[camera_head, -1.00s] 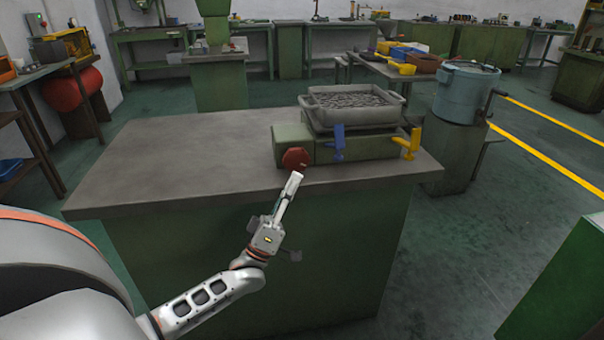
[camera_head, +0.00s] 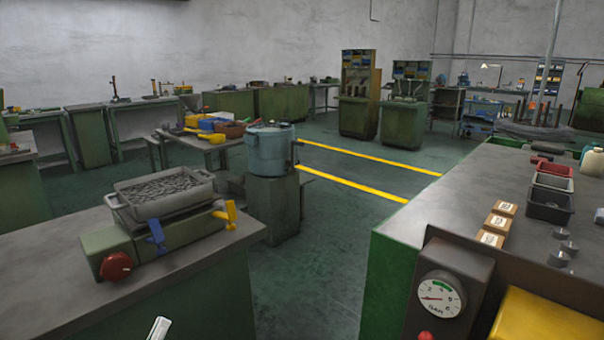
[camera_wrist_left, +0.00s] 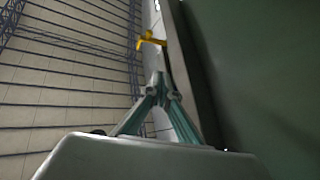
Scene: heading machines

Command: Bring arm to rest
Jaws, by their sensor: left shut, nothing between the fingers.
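My left gripper (camera_head: 158,328) shows only as a pale tip at the bottom edge of the head view, in front of the green bench. In the left wrist view its two greenish fingers (camera_wrist_left: 162,88) come together at their tips, shut and empty. A yellow lever (camera_wrist_left: 151,41) shows beyond the fingertips there, apart from them. The rest of my left arm is out of the head view. I cannot make out my right gripper.
A grey tray of small metal parts (camera_head: 196,206) sits on a green fixture with a red knob (camera_head: 116,266). A blue pot (camera_head: 270,148) stands behind. A bench with a pressure gauge (camera_head: 440,295) and small boxes is at right. The floor between (camera_head: 320,235) is clear.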

